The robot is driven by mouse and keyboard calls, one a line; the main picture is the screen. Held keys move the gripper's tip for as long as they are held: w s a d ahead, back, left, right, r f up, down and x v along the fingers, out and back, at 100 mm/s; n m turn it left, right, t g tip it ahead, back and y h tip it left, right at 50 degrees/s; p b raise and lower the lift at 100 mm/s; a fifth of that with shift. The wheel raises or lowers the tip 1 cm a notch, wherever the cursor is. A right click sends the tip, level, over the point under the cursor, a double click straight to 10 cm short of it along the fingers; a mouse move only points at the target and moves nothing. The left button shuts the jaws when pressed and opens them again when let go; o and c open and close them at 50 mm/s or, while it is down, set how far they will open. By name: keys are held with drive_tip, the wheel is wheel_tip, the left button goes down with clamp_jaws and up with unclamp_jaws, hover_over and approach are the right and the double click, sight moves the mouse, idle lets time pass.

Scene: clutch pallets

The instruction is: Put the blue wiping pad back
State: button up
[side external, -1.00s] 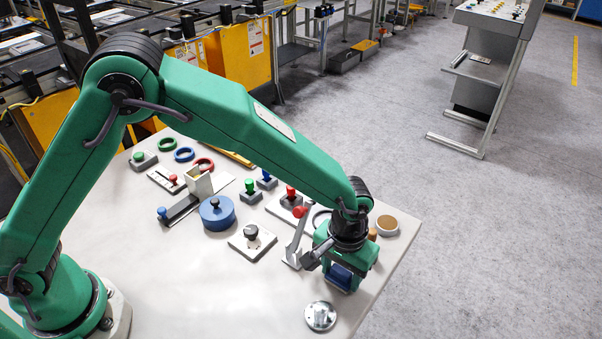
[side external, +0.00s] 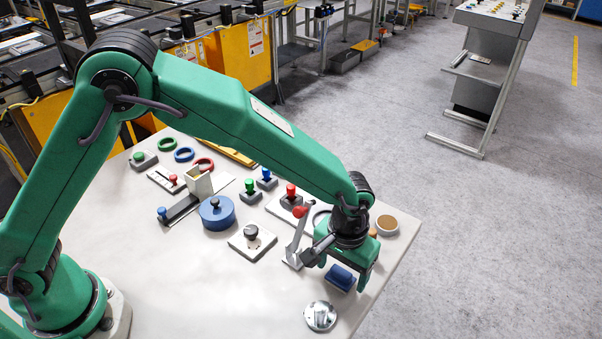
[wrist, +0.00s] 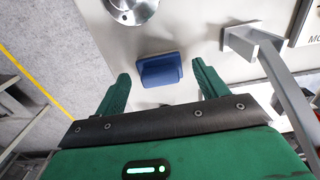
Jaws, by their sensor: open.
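The blue wiping pad (side external: 341,277) lies on the table near its right front edge. In the wrist view the pad (wrist: 160,70) sits between and just beyond my two green fingers, with clear gaps on both sides. My gripper (side external: 345,278) is open and empty over the pad; in the wrist view its fingers (wrist: 162,82) are spread wide and do not touch it. One finger is partly hidden in the side view. I cannot make out a marked place for the pad.
A lever with a red knob (side external: 300,211) stands close to the left of my gripper. A round metal flange (side external: 320,316) lies in front of the pad. A brown-topped cup (side external: 387,225) stands behind.

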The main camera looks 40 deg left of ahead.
sight(340, 269)
wheel_tip(340, 269, up, 11)
idle(0.5)
drive_tip(key=shift+r, duration=0.1)
idle(0.4)
drive_tip(key=shift+t+h, duration=0.3)
drive_tip(key=shift+t, duration=0.3)
drive_tip(key=a+r, duration=0.2)
drive_tip(key=a, duration=0.1)
drive_tip(key=a+r, duration=0.3)
drive_tip(key=a, duration=0.1)
drive_tip(key=a+r, duration=0.2)
drive_tip(key=a, duration=0.1)
drive_tip(key=shift+s+a+r, duration=0.15)
drive_tip(key=shift+s, duration=0.05)
drive_tip(key=s+a+r+t, duration=0.2)
drive_tip(key=s+a, duration=0.5)
drive_tip(key=a, duration=0.3)
drive_tip(key=s+a+r+t, duration=0.2)
drive_tip(key=s+a, duration=0.6)
drive_tip(key=a, duration=0.3)
drive_tip(key=shift+s+r, duration=0.15)
drive_tip(key=shift+r, duration=0.1)
